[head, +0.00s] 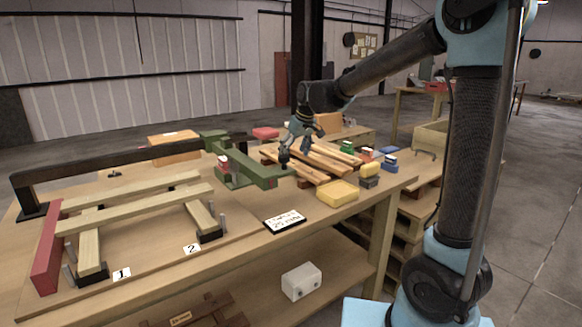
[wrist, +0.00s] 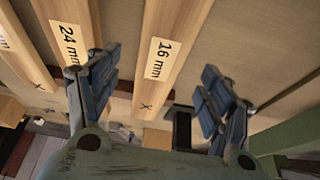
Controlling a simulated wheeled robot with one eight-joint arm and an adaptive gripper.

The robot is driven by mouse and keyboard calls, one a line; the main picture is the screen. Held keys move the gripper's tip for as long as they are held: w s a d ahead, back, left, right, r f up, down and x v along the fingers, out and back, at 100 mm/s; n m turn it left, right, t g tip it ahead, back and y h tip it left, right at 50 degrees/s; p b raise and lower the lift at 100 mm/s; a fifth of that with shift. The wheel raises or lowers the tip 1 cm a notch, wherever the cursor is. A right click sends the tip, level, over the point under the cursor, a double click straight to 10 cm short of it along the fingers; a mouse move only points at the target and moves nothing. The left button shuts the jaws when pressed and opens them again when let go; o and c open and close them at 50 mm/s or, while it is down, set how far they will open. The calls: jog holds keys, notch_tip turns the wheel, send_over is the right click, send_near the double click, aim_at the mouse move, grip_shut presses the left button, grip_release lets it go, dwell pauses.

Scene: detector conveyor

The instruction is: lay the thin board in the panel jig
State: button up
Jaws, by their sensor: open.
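My gripper (head: 294,150) is open and empty above the loose boards on the bench. In the wrist view its two fingers (wrist: 150,82) stand on either side of a board marked 16 mm (wrist: 163,62), apart from it as far as I can tell. A board marked 24 mm (wrist: 72,40) lies to its left, partly behind the left finger. A third board (wrist: 22,55) shows at the left edge, its label cut off. The panel jig (head: 48,248) stands at the left of the head view, with a red fence, pale wooden rails and spots labelled 1 and 2.
A white box (head: 301,281) sits on the lower shelf.

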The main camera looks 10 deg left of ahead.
aim_at(291, 162)
jog(key=shift+x, duration=2)
jog(key=c, duration=1.3)
